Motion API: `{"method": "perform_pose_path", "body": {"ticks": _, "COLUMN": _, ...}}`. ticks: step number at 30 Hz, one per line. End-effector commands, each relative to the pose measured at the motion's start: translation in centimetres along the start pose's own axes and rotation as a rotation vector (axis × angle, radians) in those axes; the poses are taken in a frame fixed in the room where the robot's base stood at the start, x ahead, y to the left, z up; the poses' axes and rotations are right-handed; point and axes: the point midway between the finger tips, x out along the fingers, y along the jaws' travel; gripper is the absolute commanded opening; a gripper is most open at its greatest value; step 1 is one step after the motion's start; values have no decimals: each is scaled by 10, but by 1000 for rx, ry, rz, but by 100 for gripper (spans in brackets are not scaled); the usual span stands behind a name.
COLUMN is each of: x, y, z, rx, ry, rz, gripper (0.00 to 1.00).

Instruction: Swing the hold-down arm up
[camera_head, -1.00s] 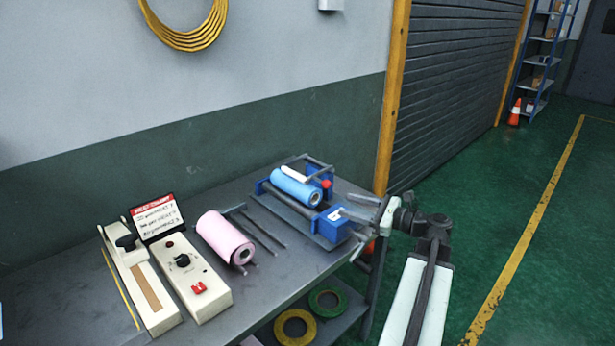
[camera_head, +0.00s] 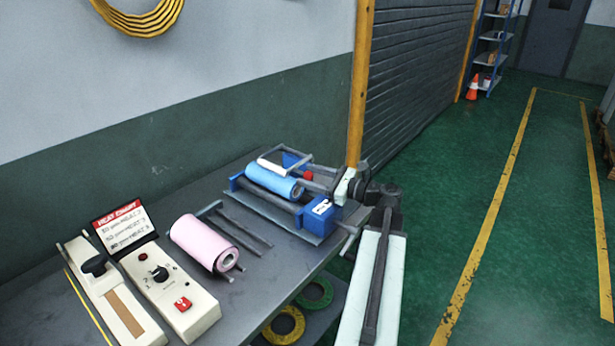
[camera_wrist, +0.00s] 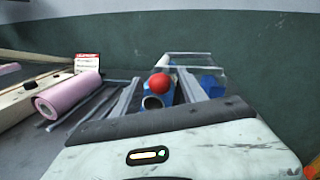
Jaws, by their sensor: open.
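The film tower (camera_head: 320,212) has blue end blocks and holds a blue film roll (camera_head: 272,180). The hold-down arm is a grey frame (camera_head: 312,160) with a white roller (camera_head: 271,166) lying low along the blue roll. A red ball knob (camera_head: 308,175) is at its near right side. In the wrist view, the red knob (camera_wrist: 162,84) shows in front of the blue roll's open end (camera_wrist: 152,102), and the grey frame (camera_wrist: 190,54) rises behind. My gripper (camera_wrist: 159,79) is open, its fingers on either side of the knob; contact cannot be told.
A pink roll (camera_head: 205,241), a control box (camera_head: 172,290) and a heat sealer (camera_head: 112,305) stand on the grey table (camera_head: 262,282) to the left. Tape rolls (camera_head: 285,325) lie on the lower shelf. Open green floor (camera_head: 480,200) lies to the right.

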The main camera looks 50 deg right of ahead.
Motion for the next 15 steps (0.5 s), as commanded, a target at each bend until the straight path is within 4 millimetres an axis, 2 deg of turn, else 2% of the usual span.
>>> {"method": "perform_pose_path", "body": {"ticks": 3, "x": 8, "y": 0, "z": 0, "rx": 0, "ry": 0, "rz": 1, "gripper": 50}}
{"method": "perform_pose_path", "body": {"ticks": 10, "x": 8, "y": 0, "z": 0, "rx": 0, "ry": 0, "rz": 1, "gripper": 50}}
{"method": "perform_pose_path", "body": {"ticks": 15, "x": 8, "y": 0, "z": 0, "rx": 0, "ry": 0, "rz": 1, "gripper": 3}}
